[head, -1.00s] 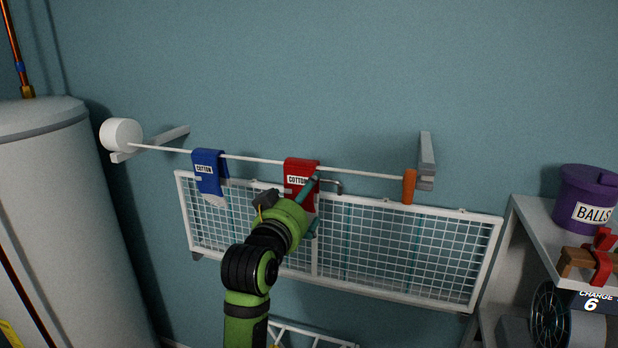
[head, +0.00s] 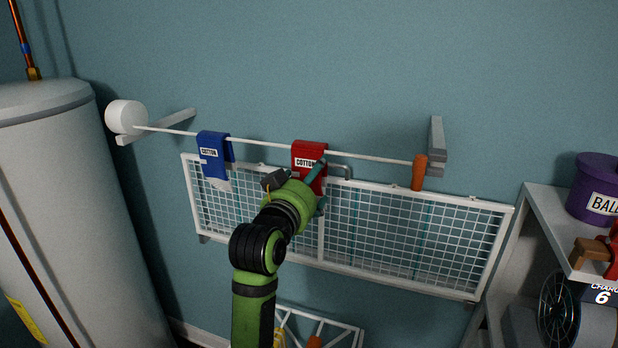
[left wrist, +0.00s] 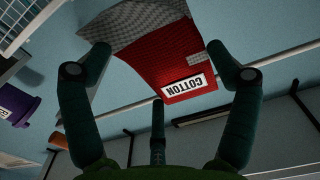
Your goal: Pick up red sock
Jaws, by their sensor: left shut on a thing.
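The red sock (head: 309,153) with a white COTTON label hangs over the thin white rod (head: 270,146), right of a blue sock (head: 213,152) with the same label. My left gripper (head: 315,180) is at the red sock's lower part, partly hiding it in the head view. The gripper is shut on the sock. The sock is still at the rod. My right gripper is not in view.
A white wire rack (head: 400,230) is fixed to the wall below the rod. An orange piece (head: 419,172) sits at the rod's right end by a grey bracket (head: 437,150). A shelf with a purple tub (head: 597,185) stands right, a grey tank (head: 50,200) left.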

